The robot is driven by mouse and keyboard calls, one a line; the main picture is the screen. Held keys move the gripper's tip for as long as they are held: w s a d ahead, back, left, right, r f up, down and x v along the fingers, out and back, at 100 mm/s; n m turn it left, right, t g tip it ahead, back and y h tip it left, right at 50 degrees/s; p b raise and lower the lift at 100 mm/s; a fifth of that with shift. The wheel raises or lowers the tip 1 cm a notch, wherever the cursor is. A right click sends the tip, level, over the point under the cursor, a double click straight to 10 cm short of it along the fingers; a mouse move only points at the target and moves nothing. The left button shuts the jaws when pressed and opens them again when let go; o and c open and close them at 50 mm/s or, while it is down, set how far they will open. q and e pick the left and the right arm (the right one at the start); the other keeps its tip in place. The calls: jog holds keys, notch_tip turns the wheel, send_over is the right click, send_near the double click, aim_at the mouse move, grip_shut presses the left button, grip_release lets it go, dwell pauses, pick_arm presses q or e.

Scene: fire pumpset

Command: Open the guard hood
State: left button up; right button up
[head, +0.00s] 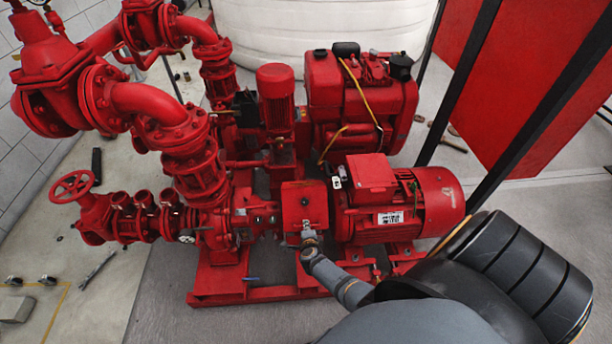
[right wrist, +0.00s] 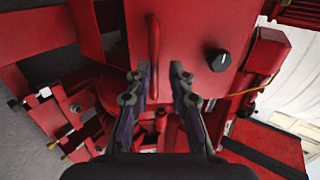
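The guard hood (head: 304,203) is a red box between the pump and the motor in the head view. It looks closed there. In the right wrist view the hood (right wrist: 185,30) fills the upper middle, with a red bar handle (right wrist: 154,45) and a black knob (right wrist: 219,60). My right gripper (head: 309,237) is at the hood's near side. In the right wrist view the gripper (right wrist: 160,72) is open. The handle's lower end shows between its fingers, nearer the left one; I cannot tell whether they touch it. My left gripper is not in view.
The red motor (head: 405,205) stands right of the hood and the pump with pipes (head: 200,200) left. A red engine (head: 360,100) is behind. A red panel (head: 540,80) with black posts stands at right.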

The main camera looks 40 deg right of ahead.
jog(key=p+v, duration=0.5)
jog(key=v, duration=0.4)
jog(key=shift+p, duration=0.35)
jog(key=shift+f, duration=0.15)
dwell(0.4)
